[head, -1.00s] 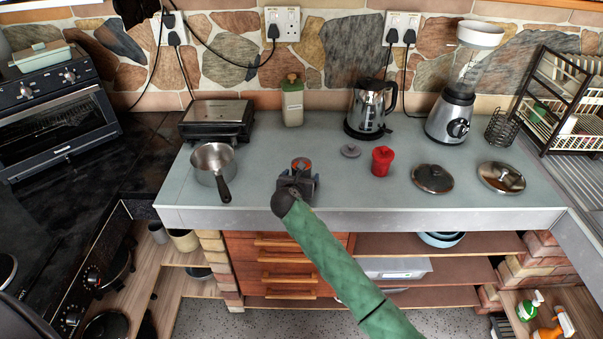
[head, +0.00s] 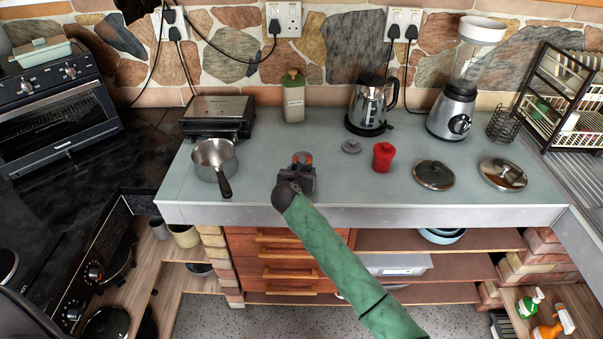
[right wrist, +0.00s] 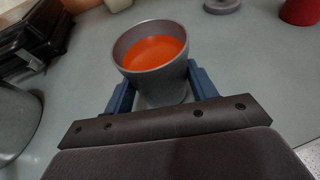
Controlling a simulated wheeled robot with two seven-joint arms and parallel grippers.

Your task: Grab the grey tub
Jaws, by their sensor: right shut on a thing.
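The grey tub (right wrist: 160,79) stands upright between the fingers of my right gripper (right wrist: 158,92) in the right wrist view. It is open at the top and shows orange inside. In the head view the tub (head: 302,157) is mostly hidden behind my right gripper (head: 299,170), with its orange inside showing. The right gripper is shut on the tub, with a blue finger on each side. The tub is over the front of the counter; I cannot tell whether it touches the top. My left gripper is not in view.
On the grey counter (head: 270,203), a saucepan (head: 213,157) stands left of the tub. A grey lid (head: 351,147), a red pot (head: 382,156) and two glass lids (head: 433,175) lie to the right. A cream jar (head: 293,98), a kettle (head: 368,104) and a blender (head: 455,105) stand behind.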

